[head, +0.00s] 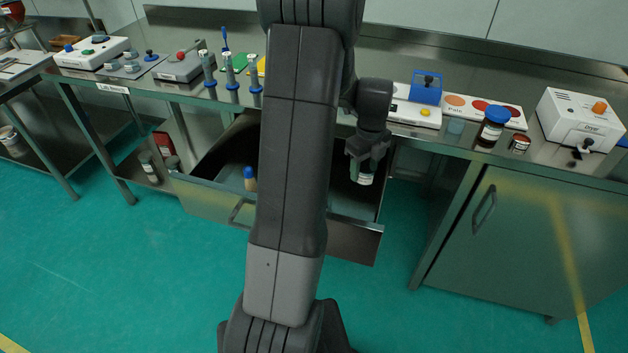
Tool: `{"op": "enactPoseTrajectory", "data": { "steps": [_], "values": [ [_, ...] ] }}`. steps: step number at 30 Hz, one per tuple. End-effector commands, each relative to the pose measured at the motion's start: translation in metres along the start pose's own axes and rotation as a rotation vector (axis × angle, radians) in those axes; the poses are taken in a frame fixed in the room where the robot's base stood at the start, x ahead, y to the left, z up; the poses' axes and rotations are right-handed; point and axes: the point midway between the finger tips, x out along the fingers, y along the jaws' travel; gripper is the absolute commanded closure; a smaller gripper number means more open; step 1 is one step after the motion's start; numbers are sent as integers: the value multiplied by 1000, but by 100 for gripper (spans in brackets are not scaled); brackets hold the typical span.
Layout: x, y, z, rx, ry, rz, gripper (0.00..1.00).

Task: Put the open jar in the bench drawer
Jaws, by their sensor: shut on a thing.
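My gripper (366,160) points down over the right part of the open bench drawer (350,231). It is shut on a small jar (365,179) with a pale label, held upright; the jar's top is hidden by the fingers. The drawer is pulled out from under the steel bench, and its middle is hidden behind my arm. Whether the jar touches the drawer floor, I cannot tell.
A blue-capped bottle (250,178) stands in the drawer's left part. On the bench top stand a blue-lidded jar (492,127), a small dark jar (519,143) and a white device (582,121). A closed cabinet (520,235) is at the right.

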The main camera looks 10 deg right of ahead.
Motion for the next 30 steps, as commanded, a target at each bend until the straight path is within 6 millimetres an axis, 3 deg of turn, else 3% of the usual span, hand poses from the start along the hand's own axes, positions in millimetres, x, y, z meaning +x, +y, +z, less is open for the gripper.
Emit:
{"op": "enactPoseTrajectory", "data": {
  "steps": [6, 20, 30],
  "values": [
    [42, 1, -2, 10, 4, 5, 71],
    [92, 0, -1, 7, 3, 3, 71],
    [98, 0, -1, 7, 1, 1, 71]
  ]
}}
